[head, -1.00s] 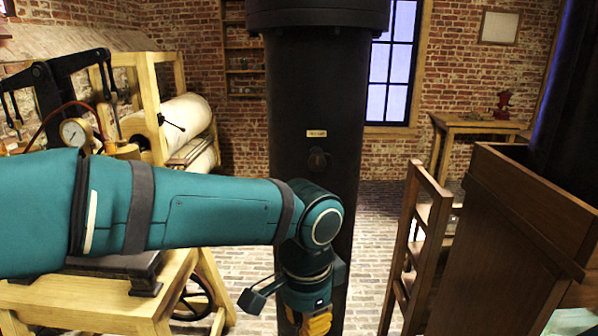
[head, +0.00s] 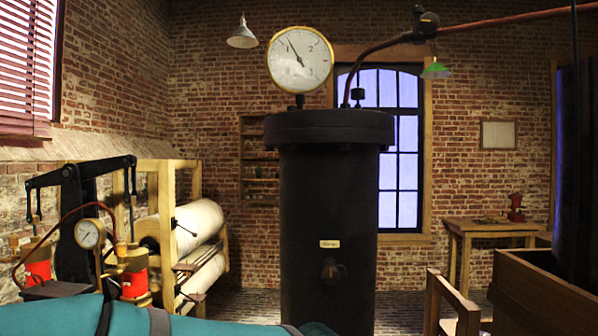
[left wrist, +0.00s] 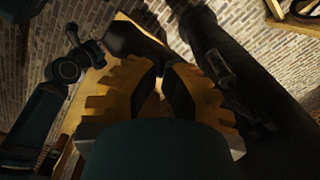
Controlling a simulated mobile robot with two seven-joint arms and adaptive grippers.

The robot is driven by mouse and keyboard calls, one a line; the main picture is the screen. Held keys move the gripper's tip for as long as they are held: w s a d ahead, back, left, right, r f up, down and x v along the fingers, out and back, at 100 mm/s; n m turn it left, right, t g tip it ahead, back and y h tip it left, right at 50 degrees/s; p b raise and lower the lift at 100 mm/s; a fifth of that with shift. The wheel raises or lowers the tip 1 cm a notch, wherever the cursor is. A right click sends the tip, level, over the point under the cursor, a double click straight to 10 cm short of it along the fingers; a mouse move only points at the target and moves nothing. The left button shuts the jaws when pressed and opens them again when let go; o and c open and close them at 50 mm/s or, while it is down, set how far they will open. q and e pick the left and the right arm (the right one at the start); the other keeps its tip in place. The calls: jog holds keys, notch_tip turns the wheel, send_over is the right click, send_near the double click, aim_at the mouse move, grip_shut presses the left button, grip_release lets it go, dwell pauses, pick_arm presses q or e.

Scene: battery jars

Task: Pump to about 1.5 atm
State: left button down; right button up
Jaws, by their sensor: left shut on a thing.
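The large round gauge (head: 300,60) stands on top of the black cylinder (head: 328,220) in the head view. Its dark needle points up and left, close to the 1 mark and left of the top of the dial; the 2 lies further right. My left gripper (left wrist: 165,88) shows in the left wrist view with yellow toothed fingers, shut on a dark handle (left wrist: 135,42). Much of the handle is hidden by the fingers. In the head view only my left arm's teal sleeve shows at the bottom edge. My right gripper is not in view.
A copper pipe (head: 505,18) runs right from the black cylinder.

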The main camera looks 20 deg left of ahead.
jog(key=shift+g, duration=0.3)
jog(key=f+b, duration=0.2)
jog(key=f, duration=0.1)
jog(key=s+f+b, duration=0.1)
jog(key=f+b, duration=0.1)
jog(key=b, duration=0.1)
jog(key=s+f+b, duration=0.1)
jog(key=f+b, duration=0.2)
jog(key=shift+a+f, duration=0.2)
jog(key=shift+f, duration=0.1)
pick_arm(q)
notch_tip(320, 180, down, 12)
notch_tip(320, 180, up, 16)
jog(key=p, duration=1.3)
jog(key=shift+f, duration=0.25)
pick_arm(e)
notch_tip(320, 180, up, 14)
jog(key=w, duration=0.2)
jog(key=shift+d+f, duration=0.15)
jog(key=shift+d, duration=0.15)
